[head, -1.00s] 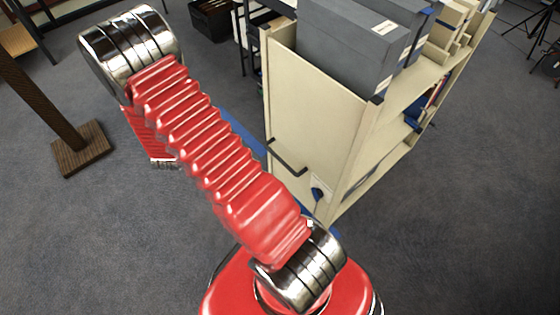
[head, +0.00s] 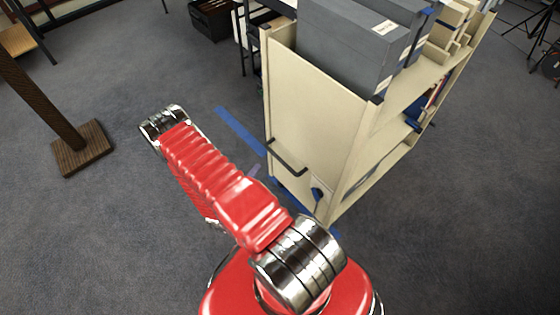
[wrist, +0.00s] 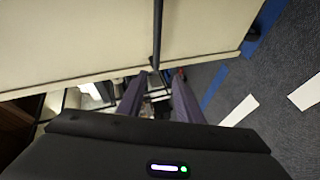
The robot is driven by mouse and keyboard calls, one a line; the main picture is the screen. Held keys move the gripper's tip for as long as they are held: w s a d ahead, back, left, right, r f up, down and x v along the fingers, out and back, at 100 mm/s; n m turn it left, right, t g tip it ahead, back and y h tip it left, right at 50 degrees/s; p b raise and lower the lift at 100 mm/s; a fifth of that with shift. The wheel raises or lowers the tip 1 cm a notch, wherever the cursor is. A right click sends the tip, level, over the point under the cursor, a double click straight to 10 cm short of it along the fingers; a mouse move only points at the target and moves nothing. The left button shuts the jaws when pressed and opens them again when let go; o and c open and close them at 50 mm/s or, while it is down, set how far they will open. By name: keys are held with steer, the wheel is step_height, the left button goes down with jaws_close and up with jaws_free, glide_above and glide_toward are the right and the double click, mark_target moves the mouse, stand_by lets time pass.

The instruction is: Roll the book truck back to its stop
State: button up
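The book truck (head: 315,105) is a cream shelf unit carrying grey boxes, standing right of my arm in the head view. A dark bar handle (head: 287,158) is fixed to its near end panel. In the wrist view the cream panel (wrist: 70,40) fills the top, and the handle (wrist: 157,35) runs down towards the gap between my fingers. My gripper (wrist: 157,84) is open, its two dark fingers apart, with nothing seen gripped between them. The handle appears beyond the fingertips; I cannot tell whether they touch. In the head view my arm mostly hides the gripper. I cannot make out a stop.
Blue tape (head: 240,130) lies on the grey carpet beside the truck. White strips (wrist: 238,110) lie on the floor in the wrist view. A post on a brown base (head: 82,148) stands at the left. A black crate (head: 212,18) is at the back.

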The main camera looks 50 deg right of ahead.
steer(key=n+h, duration=0.1)
steer(key=h, duration=0.1)
glide_toward(280, 160)
steer(key=w+v, duration=0.1)
steer(key=v, duration=0.2)
steer(key=shift+s+a, duration=0.15)
steer(key=shift+s, duration=0.25)
steer(key=shift+f, duration=0.1)
steer(key=shift+f+x, duration=0.15)
steer(key=shift+x, duration=3.3)
steer(key=shift+f+x, duration=0.15)
steer(key=shift+x, duration=3.3)
steer(key=shift+s, duration=0.15)
steer(key=shift+c, duration=0.3)
jaws_close()
steer(key=shift+y, duration=0.3)
